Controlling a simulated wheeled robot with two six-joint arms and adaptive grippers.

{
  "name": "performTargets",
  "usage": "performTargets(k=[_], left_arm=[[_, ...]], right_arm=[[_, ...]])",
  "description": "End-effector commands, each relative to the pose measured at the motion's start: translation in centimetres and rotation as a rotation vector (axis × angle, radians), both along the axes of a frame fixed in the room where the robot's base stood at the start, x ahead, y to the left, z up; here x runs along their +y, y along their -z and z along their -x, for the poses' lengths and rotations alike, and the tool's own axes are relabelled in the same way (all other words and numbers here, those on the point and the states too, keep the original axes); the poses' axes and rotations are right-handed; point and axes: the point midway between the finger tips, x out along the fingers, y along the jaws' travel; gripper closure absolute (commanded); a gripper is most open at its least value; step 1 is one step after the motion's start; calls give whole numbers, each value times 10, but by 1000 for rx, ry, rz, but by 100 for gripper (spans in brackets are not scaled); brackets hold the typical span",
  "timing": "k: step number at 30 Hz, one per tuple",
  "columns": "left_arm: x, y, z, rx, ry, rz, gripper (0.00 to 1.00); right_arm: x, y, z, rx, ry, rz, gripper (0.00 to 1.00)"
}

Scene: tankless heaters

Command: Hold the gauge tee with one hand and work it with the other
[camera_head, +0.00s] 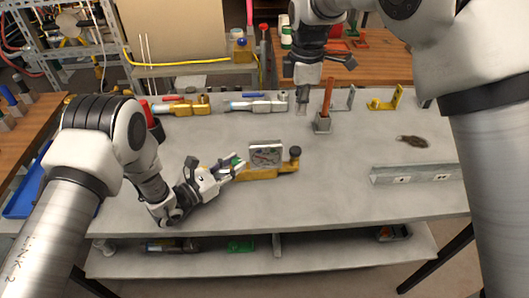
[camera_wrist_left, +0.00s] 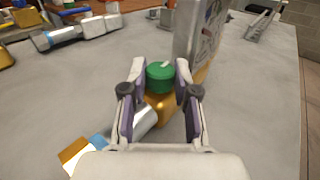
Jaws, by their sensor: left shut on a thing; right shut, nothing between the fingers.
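The gauge tee (camera_head: 262,173) lies on the grey workbench, with a brass body, an upright gauge plate and a dark knob at its right end. My left gripper (camera_head: 232,165) is shut on its left end. In the left wrist view my left gripper (camera_wrist_left: 160,80) has its fingers either side of the green cap (camera_wrist_left: 160,76), with the brass body (camera_wrist_left: 160,105) below it. Finger contact is partly hidden. My right gripper (camera_head: 303,97) is shut and empty, above the back of the bench, away from the tee.
An orange-handled tool stands in a grey holder (camera_head: 322,123) near my right gripper. Brass and silver fittings (camera_head: 257,103) lie along the back. A grey channel (camera_head: 415,175) and a brown item (camera_head: 412,141) are at right. The bench front is clear.

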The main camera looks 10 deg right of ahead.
Motion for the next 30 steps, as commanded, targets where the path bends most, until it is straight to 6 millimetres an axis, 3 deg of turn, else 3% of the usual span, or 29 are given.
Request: performTargets(k=[18,23,30], left_arm=[[0,0,0,0,0,0,100],[0,0,0,0,0,0,100],[0,0,0,0,0,0,100]], right_arm=[[0,0,0,0,0,0,100],[0,-24,0,1,0,0,100],[0,-22,0,5,0,1,100]])
